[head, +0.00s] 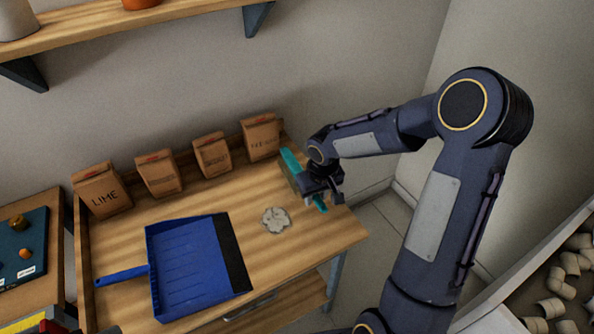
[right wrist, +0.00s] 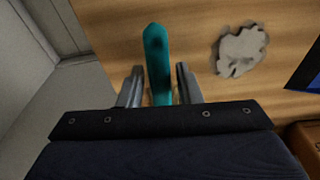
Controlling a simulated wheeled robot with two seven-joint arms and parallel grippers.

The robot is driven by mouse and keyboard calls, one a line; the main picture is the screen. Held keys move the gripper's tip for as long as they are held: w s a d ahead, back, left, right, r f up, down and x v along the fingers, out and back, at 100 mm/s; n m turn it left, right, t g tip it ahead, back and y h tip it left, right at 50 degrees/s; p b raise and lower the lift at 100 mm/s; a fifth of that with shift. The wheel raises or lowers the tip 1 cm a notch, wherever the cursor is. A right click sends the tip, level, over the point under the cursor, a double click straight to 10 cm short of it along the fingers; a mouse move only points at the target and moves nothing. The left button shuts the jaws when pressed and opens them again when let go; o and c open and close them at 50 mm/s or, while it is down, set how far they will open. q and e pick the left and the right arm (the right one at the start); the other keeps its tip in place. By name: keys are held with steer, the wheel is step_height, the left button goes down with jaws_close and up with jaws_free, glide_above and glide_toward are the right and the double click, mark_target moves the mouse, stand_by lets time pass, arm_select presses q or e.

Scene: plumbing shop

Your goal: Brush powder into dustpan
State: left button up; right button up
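The powder (head: 276,220) is a small pale grey patch on the wooden bench, right of the dustpan; it also shows in the right wrist view (right wrist: 240,52). The blue dustpan (head: 195,265) lies on the bench with its dark lip toward the powder and its handle to the left. A teal brush (head: 291,162) is at the bench's right end, partly hidden by my right gripper (head: 322,186). In the right wrist view the teal bar (right wrist: 158,60) sits between the two fingers, which appear closed on it. My left gripper is not in view.
Several paper bags, one marked LIME (head: 102,190), stand along the back of the bench (head: 262,268). A shelf (head: 140,22) is above. A bin of pipe fittings (head: 565,280) is at lower right. The bench between powder and dustpan is clear.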

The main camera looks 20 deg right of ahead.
jaws_close()
step_height(320, 180, up, 12)
steer(key=p, duration=0.8)
steer(key=shift+p, duration=0.35)
